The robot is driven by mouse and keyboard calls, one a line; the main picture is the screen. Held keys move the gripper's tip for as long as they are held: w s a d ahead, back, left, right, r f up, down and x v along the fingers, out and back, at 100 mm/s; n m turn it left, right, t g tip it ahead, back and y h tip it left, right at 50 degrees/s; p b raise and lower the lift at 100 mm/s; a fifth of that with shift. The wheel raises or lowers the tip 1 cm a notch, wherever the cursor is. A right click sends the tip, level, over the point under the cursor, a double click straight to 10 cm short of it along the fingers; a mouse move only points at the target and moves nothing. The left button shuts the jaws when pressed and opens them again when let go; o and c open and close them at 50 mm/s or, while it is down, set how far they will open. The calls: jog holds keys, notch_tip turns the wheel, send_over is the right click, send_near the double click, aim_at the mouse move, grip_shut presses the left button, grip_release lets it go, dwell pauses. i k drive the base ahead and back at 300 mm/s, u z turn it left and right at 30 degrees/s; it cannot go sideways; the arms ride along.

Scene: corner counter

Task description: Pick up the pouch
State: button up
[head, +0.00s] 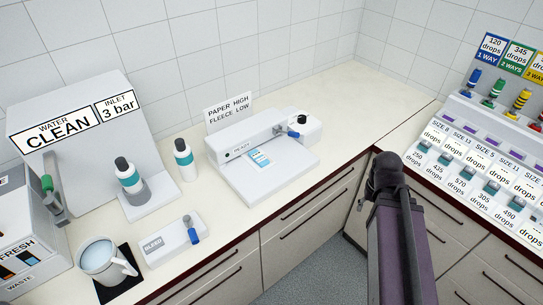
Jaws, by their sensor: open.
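A small flat white-and-blue item (260,158), which looks like the pouch, lies on the white machine marked READY (265,189). It lies on the machine's flat bed, just in front of the raised bar. Its far end meets the bar's front edge, and I cannot tell whether part of it is under the bar. My gripper is not in view. Only a dark purple-grey link of my arm shows at the lower right, in front of the cabinets and well apart from the pouch.
A blue-tipped lever (292,134) is at the machine's right. Left of it stand two teal-banded bottles (185,160) (128,175), a BLEED box (173,239) and a mug (101,258). The right counter holds a sloped rack (480,150). Counter behind the machine's right is clear.

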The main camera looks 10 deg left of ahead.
aim_at(257, 158)
jog(key=z, duration=0.35)
jog(key=k, duration=1.35)
jog(key=u, duration=0.8)
jog(key=i, duration=1)
